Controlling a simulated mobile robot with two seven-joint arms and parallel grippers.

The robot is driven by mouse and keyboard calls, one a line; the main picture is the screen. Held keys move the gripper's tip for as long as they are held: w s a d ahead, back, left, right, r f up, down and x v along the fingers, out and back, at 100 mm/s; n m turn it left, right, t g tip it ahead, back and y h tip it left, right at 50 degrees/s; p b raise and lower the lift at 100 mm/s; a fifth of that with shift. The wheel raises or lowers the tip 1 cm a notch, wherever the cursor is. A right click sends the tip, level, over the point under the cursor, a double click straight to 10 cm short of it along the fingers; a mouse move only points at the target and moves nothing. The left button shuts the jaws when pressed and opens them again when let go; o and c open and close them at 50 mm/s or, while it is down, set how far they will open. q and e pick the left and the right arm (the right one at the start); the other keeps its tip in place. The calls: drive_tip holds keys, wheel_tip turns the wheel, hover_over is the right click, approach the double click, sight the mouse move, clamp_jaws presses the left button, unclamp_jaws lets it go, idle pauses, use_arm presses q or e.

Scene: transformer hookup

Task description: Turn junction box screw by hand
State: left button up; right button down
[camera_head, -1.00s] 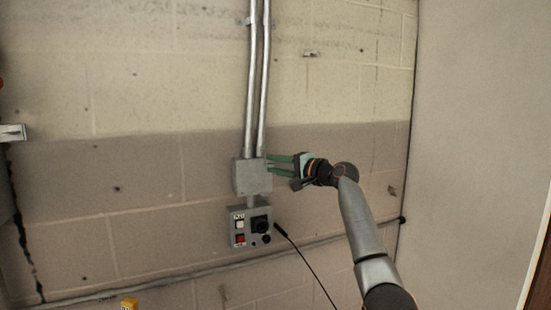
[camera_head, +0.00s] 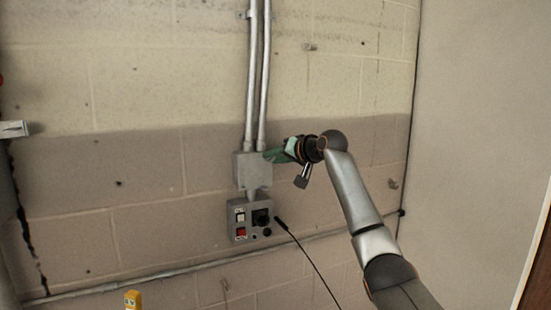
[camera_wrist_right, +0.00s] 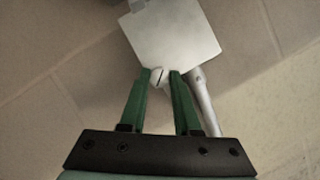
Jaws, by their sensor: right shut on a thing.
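The grey junction box (camera_head: 252,175) is fixed to the block wall below two metal conduits. In the right wrist view its flat face (camera_wrist_right: 172,40) fills the top middle. My right gripper (camera_head: 267,155) reaches it from the right, its green fingers at the box's upper right edge. In the right wrist view the fingertips (camera_wrist_right: 161,74) close around a small slotted screw (camera_wrist_right: 159,77) at the box's edge. The screw is hidden in the head view. My left gripper is not in view.
A control box (camera_head: 249,221) with a white switch, a red switch and a black knob hangs just below. A black cable (camera_head: 300,248) runs down from near it. Two conduits (camera_head: 257,80) rise above the junction box. A yellow object (camera_head: 132,299) shows at the bottom left.

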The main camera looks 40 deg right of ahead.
drive_tip(key=shift+r+n+h, duration=0.1)
drive_tip(key=shift+n+h, duration=0.2)
drive_tip(key=shift+n, duration=0.2)
idle(0.3)
drive_tip(key=c, duration=0.6)
unclamp_jaws()
drive_tip(key=b+v, duration=0.4)
drive_tip(key=v, duration=0.8)
drive_tip(key=shift+s+a+r, duration=0.15)
drive_tip(key=shift+r, duration=0.05)
